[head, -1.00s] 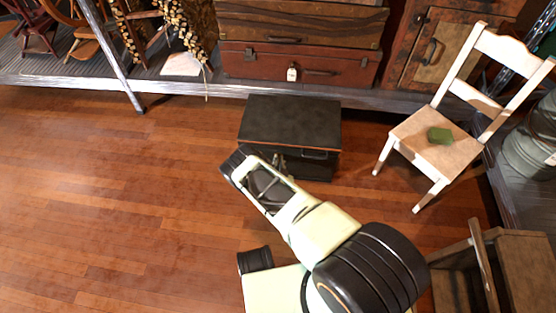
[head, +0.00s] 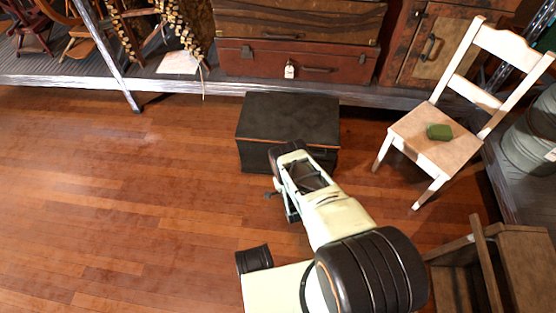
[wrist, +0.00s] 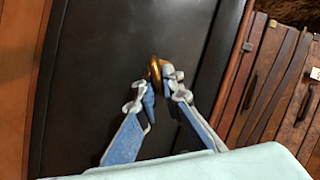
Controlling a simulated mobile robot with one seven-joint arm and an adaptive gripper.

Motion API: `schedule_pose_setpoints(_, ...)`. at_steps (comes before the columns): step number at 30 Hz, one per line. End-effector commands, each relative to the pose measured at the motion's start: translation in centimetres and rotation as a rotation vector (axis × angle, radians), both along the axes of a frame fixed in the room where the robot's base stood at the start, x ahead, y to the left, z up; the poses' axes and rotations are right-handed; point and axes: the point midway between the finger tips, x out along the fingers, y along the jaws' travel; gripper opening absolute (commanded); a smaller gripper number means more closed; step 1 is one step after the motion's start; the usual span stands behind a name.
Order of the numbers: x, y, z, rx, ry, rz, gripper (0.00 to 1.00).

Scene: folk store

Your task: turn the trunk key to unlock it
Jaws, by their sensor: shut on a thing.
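The black trunk (head: 290,118) stands on the wooden floor with its lid down. Its dark surface (wrist: 95,70) fills much of the wrist view. A brass-coloured key (wrist: 155,66) with a rounded, ring-like end shows at my fingertips against the trunk. My gripper (wrist: 158,86) has its blue fingers with grey joints drawn together on the key. The head view shows my wrist in front of the trunk, hiding part of its front. The lock and the key's far end are hidden, so I cannot tell how far it is turned.
A white chair (head: 431,150) with a green object (head: 439,132) on its seat stands right of the trunk. A red-brown suitcase (head: 340,66) lies on the low platform behind. Wooden furniture (head: 520,265) is at the lower right. The floor at left is clear.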

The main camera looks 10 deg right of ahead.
Motion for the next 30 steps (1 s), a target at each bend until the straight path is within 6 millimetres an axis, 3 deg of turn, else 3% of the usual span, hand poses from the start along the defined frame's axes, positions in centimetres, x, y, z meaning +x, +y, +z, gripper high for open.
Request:
schedule_pose_setpoints(15,0.14,0.07,0.08,0.021,-0.009,0.001,0.00)
schedule_pose_setpoints(16,0.14,0.07,0.08,0.021,-0.009,0.001,0.08)
schedule_pose_setpoints(21,0.11,0.06,0.06,0.020,-0.008,0.001,0.25)
schedule_pose_setpoints(30,0.05,0.07,0.04,0.012,-0.004,0.002,0.25)
